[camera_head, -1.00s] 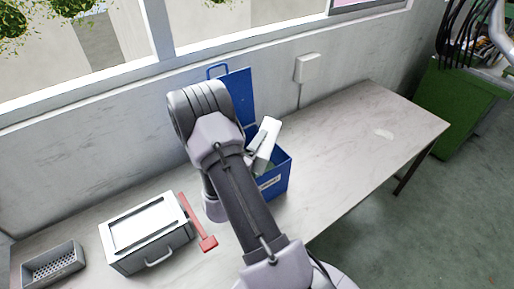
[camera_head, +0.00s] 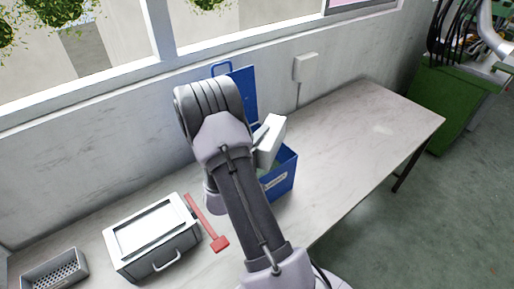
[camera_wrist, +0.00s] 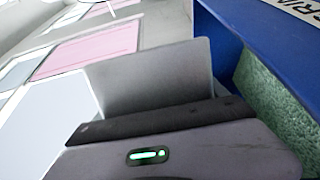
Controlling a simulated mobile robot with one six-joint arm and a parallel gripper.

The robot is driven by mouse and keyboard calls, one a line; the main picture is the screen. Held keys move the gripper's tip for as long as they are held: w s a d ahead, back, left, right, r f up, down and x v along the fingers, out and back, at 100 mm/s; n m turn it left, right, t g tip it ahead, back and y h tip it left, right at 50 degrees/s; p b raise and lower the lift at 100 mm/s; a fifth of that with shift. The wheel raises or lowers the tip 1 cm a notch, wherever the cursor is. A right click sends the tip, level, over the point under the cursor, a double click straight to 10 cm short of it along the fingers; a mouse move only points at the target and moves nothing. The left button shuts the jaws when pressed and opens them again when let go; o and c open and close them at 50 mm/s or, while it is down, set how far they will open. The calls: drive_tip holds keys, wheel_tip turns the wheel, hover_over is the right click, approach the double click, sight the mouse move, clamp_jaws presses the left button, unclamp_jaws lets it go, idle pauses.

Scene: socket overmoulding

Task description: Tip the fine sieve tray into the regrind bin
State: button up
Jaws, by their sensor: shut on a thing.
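The blue regrind bin (camera_head: 279,180) stands on the bench with its lid (camera_head: 240,92) open against the wall. A pale grey tray (camera_head: 271,140), which I take for the fine sieve tray, is steeply tilted over the bin's opening. My gripper (camera_wrist: 165,120) is shut on it; in the head view my arm hides most of the gripper. In the wrist view a grey wall of the tray (camera_wrist: 155,75) rises beyond the gripper, and green granules (camera_wrist: 265,105) show inside the bin. The tray's inside is hidden, so I cannot tell whether anything is in it.
A white lidded box (camera_head: 155,238) with a handle stands on the bench (camera_head: 345,150) at left. A red tool (camera_head: 207,222) lies beside it. A grey perforated tray (camera_head: 55,270) sits at far left. The bench right of the bin is clear. A green container (camera_head: 455,105) stands beyond.

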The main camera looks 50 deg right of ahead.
drive_tip(key=shift+s+m, duration=0.1)
drive_tip(key=shift+m, duration=0.2)
drive_tip(key=shift+s+d+f+m+b, duration=0.15)
drive_tip(key=shift+s+m+b, duration=0.1)
drive_tip(key=shift+m+b, duration=0.1)
drive_tip(key=b, duration=0.1)
drive_tip(key=s+m, duration=0.1)
drive_tip(key=s+m+b, duration=0.1)
drive_tip(key=shift+s+d+f+b, duration=0.1)
drive_tip(key=shift+d+f+b, duration=0.15)
drive_tip(key=shift+b, duration=0.05)
drive_tip(key=shift+s+r, duration=0.1)
drive_tip(key=shift+s, duration=0.05)
drive_tip(key=shift+r, duration=0.1)
